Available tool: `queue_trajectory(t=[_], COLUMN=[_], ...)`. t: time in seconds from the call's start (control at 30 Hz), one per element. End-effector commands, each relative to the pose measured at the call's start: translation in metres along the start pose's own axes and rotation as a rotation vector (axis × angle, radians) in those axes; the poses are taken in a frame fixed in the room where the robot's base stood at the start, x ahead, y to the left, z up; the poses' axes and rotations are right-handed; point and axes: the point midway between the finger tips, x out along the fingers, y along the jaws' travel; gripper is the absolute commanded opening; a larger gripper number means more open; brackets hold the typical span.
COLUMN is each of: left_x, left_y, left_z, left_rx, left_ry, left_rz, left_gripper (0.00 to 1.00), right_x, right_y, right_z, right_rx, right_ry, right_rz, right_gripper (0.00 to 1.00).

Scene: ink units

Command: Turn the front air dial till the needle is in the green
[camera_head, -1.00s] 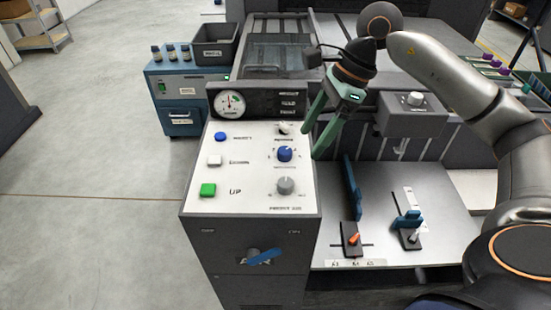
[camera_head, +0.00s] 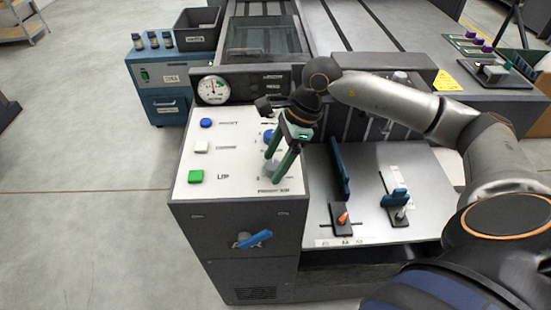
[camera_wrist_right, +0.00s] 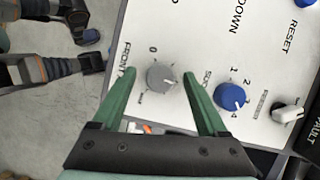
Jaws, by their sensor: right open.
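A grey dial (camera_wrist_right: 160,77) beside the lettering "FRONT" sits on the white panel (camera_wrist_right: 197,35). My right gripper (camera_wrist_right: 159,76) is open, its green fingers on either side of this dial in the right wrist view. I cannot tell whether they touch it. In the head view the right gripper (camera_head: 276,164) is low over the panel's right side and partly hides the dials. The round gauge (camera_head: 213,90) stands behind the panel. It has a green zone at its upper right; the needle is too small to read surely. My left gripper is not seen.
A blue dial (camera_wrist_right: 230,97) and a black-and-white knob (camera_wrist_right: 288,113) are close to the right finger. Blue, white and green buttons (camera_head: 196,176) are on the panel's left. A blue lever (camera_head: 254,239) is on the cabinet front. Upright blue plates (camera_head: 339,170) stand at right.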

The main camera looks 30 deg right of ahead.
Motion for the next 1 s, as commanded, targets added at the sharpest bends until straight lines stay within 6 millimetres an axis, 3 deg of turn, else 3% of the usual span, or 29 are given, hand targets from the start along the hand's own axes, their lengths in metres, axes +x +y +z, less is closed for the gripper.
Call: queue_trajectory(t=[0.17, 0.83, 1.0], left_x=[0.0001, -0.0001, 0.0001], left_y=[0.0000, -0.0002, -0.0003], left_z=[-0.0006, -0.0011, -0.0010], left_rx=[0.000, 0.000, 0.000], left_ry=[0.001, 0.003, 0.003], left_rz=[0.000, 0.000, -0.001], left_gripper=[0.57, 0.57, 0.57], right_x=[0.0001, -0.0003, -0.0002], right_y=[0.0000, 0.0002, 0.0003], right_z=[-0.0001, -0.0001, -0.0002], right_rx=[0.000, 0.000, 0.001], right_ry=[0.000, 0.000, 0.001], right_rz=[0.000, 0.001, 0.001], right_gripper=[0.76, 0.01, 0.00])
